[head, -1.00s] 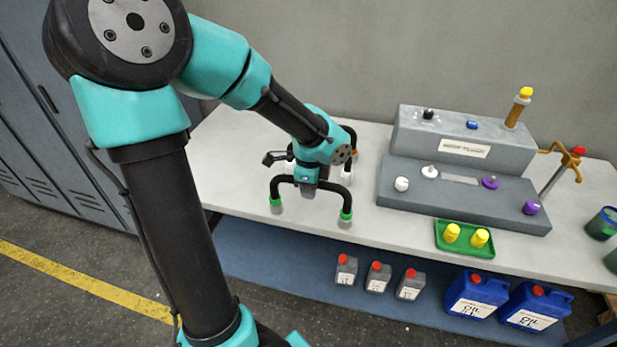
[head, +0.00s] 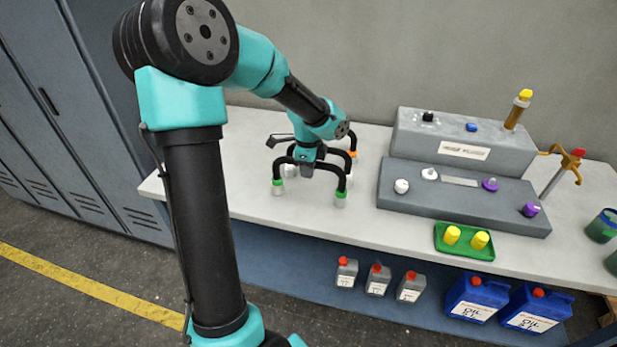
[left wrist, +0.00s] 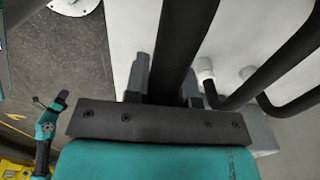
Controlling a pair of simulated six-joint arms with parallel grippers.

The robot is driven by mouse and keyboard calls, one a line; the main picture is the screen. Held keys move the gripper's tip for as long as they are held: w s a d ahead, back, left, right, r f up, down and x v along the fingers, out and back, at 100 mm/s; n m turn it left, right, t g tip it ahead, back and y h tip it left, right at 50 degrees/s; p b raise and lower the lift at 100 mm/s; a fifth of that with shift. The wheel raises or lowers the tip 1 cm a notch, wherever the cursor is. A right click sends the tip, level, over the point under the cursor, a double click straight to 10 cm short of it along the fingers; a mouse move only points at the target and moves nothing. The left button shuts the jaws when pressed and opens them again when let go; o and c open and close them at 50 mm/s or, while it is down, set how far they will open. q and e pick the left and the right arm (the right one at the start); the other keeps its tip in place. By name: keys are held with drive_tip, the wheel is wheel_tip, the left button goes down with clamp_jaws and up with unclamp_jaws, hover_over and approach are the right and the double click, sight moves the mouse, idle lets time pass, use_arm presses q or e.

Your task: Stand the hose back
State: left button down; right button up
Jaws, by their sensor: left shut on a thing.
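A black arched hose with green bands and pale end fittings (head: 341,182) is upright, ends down, at the left part of the bench. My left gripper (head: 307,168) is shut on the top of its arch. In the left wrist view the dark hose (left wrist: 177,45) runs between the two fingers (left wrist: 166,88). I cannot tell whether its ends touch the bench. A second black hose with an orange band (head: 352,153) stands just behind, partly hidden by my arm. A small teal and black arm part, probably my right arm, shows in the left wrist view; its jaws are unclear.
A grey stepped block (head: 460,200) with knobs stands to the right. A green tray (head: 465,254) with two yellow pieces lies in front of it. Grey cans (head: 378,280) and blue oil cans (head: 475,298) stand below the bench's front edge. Bare bench lies left of the hoses.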

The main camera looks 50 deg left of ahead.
use_arm(q)
drive_tip(key=shift+d+f, duration=0.1)
drive_tip(key=shift+f, duration=1.6)
drive_tip(key=shift+f, duration=0.15)
drive_tip(key=c, duration=1)
unclamp_jaws()
drive_tip(key=shift+o, duration=0.2)
wheel_tip(320, 180, up, 12)
drive_tip(key=shift+r, duration=0.15)
